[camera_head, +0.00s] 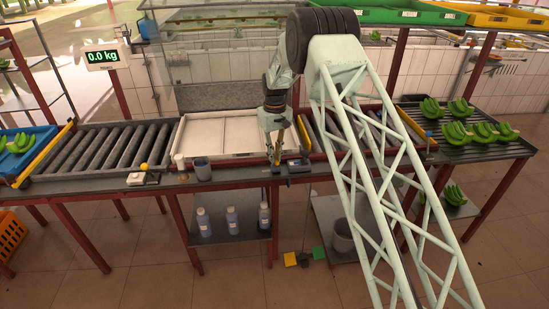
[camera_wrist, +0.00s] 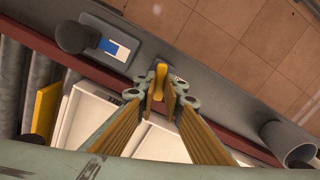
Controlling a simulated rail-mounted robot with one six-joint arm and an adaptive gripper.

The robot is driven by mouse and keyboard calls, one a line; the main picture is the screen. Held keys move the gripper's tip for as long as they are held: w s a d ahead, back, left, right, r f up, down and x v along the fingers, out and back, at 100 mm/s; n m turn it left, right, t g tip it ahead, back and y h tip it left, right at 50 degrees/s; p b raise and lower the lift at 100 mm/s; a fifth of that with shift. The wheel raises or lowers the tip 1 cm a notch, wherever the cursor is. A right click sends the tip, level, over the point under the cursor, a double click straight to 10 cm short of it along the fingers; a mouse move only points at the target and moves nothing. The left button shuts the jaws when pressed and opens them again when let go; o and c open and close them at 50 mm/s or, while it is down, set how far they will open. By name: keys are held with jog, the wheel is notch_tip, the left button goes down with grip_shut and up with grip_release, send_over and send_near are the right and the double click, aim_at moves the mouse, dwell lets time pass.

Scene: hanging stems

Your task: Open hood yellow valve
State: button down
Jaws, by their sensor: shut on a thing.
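The yellow valve (camera_wrist: 160,72) is a small upright yellow handle at the front edge of the grey counter in the wrist view. My gripper (camera_wrist: 160,92) has its fingertips closed around it, and its yellow inner pads show on both fingers. In the head view my gripper (camera_head: 276,152) points down at the counter's front edge, in front of the white tray. The valve is largely hidden by the fingers there, so its turn angle is hard to tell. A clear hood panel (camera_head: 200,60) stands behind the tray.
A grey box with a dark knob and blue-white label (camera_wrist: 108,45) sits beside the valve. A grey cup (camera_head: 202,169) stands left of my gripper. The white tray (camera_head: 215,136) lies between roller conveyors (camera_head: 110,148). Bananas (camera_head: 470,130) lie at the right. A scale display (camera_head: 101,57) reads 0.0 kg.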

aim_at(276, 159)
jog(key=shift+d+m, duration=0.15)
jog(key=shift+m, duration=1.95)
jog(key=c, duration=2.7)
grip_release()
jog(key=shift+r, duration=0.2)
notch_tip(276, 159, up, 12)
jog(key=shift+f, duration=0.15)
